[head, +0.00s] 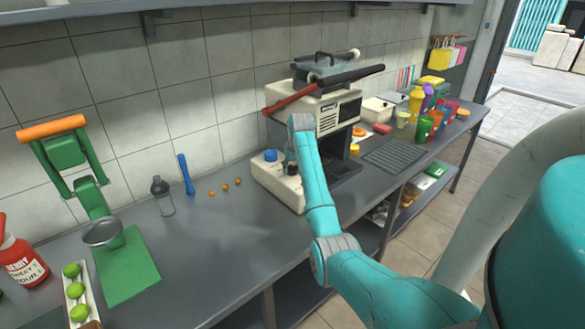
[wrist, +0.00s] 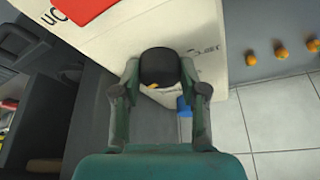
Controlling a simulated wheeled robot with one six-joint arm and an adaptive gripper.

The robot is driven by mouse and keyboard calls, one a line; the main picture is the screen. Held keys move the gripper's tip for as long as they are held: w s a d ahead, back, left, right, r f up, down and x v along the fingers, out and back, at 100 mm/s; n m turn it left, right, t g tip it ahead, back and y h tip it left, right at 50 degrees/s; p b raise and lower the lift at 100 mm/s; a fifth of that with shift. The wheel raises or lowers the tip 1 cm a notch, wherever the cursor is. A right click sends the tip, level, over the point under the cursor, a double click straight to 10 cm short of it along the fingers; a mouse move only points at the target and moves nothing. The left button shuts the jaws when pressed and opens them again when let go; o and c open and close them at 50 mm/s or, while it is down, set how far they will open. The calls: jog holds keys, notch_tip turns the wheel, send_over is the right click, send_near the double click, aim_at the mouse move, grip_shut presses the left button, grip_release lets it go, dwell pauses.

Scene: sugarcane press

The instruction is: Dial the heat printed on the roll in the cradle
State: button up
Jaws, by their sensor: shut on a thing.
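The cream press (head: 285,180) stands against the tiled wall; its body also shows in the wrist view (wrist: 105,50). In the wrist view my gripper (wrist: 159,78) is shut around a round black dial (wrist: 159,66) on the press, one finger on each side. A small orange mark (wrist: 154,86) shows at the dial's edge. Lettering beside the dial is partly covered and too small to read. In the head view my arm hides most of the gripper and dial. I cannot make out a roll in a cradle or a printed heat in either view.
Small orange fruits (head: 225,187), a bottle (head: 162,195) and a green hand juicer (head: 85,180) stand left. Cups crowd the right.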

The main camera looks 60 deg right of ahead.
jog(key=shift+a+m+g+h, duration=0.1)
jog(key=shift+m+g+h, duration=0.45)
jog(key=shift+m, duration=1.65)
jog(key=shift+g+y, duration=0.25)
jog(key=o, duration=1.1)
jog(key=shift+w, duration=0.1)
jog(key=shift+o, duration=0.2)
jog(key=v, duration=1.2)
jog(key=shift+f, duration=0.1)
